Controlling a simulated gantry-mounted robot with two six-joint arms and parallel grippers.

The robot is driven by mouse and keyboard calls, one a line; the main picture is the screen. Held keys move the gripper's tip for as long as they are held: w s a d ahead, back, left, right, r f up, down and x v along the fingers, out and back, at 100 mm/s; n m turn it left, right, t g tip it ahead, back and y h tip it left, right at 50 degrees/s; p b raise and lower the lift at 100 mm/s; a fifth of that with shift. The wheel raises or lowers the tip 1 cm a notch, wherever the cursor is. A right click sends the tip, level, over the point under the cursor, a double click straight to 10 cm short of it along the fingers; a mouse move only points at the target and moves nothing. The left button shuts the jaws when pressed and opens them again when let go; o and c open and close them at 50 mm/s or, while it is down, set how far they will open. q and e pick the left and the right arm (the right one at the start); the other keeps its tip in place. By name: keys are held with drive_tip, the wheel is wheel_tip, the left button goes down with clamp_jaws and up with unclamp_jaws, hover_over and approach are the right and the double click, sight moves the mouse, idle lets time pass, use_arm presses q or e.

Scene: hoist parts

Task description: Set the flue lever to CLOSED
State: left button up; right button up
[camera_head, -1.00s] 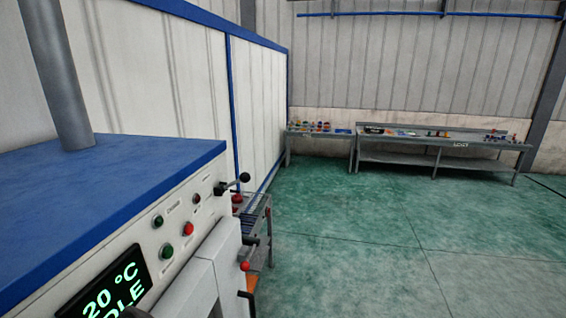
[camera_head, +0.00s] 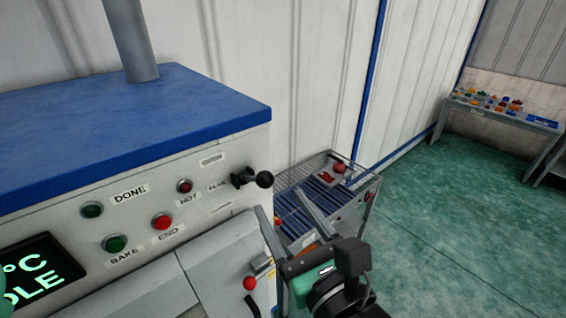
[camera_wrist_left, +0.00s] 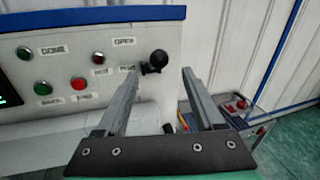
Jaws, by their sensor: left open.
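The flue lever (camera_head: 264,179) is a black ball-ended handle on a dark hub at the right end of the oven's front panel. Its ball points right and outward. A FLUE label is left of it and an OPEN label above; a lower label is too small to read. In the left wrist view the lever's ball (camera_wrist_left: 158,58) shows between and just beyond the fingertips. My left gripper (camera_head: 279,200) is open and empty, its fingers pointing at the panel just below the lever, apparently not touching it. My right gripper is not in view.
The panel of the oven (camera_head: 190,245) has DONE, HOT, BAKE and END lamps or buttons near the lever. A red-knobbed handle (camera_head: 250,283) is below. A wire rack cart (camera_head: 325,200) with red items stands right of the oven. Green floor is open further right.

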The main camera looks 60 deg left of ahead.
sight(254, 179)
use_arm(q)
drive_tip(key=a+p, duration=0.2)
drive_tip(key=a, duration=0.3)
drive_tip(key=a+p, duration=0.1)
drive_tip(key=a, duration=0.4)
drive_tip(key=shift+s+a+r+p, duration=0.1)
drive_tip(key=shift+a+r+p, duration=0.1)
drive_tip(key=shift+a+p, duration=0.15)
drive_tip(key=shift+a+f, duration=0.1)
drive_tip(key=shift+a, duration=0.25)
clamp_jaws()
idle(0.5)
